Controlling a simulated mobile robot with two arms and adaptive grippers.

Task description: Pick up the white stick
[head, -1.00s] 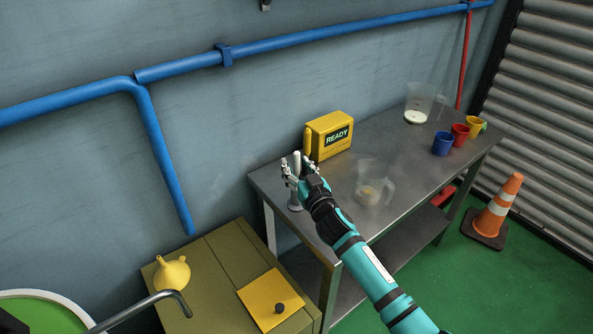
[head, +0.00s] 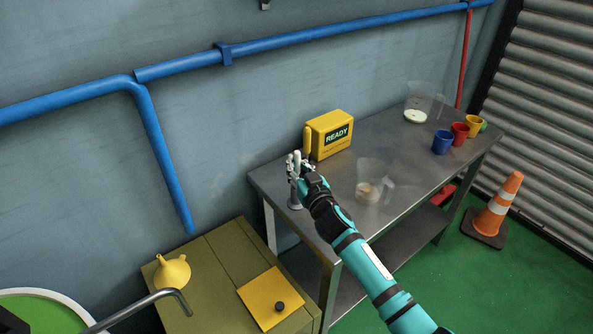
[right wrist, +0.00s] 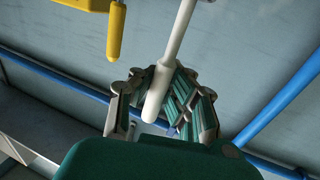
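The white stick (right wrist: 178,38) runs from the top of the right wrist view down between the fingers of my right gripper (right wrist: 163,88). The fingers lie close on both sides of it and appear shut on it. In the head view my right gripper (head: 298,162) is at the left end of the metal table, and its fingers mostly hide the stick. A small grey stand (head: 294,203) is on the table just below the gripper. I cannot tell whether the stick still touches it. My left gripper is not in view.
The yellow box marked READY (head: 331,136) stands close behind my right gripper. A clear jug (head: 371,184) is to the right on the metal table (head: 410,160). Farther right are another clear jug (head: 416,114) and blue (head: 442,143), red (head: 460,133) and yellow cups (head: 475,125).

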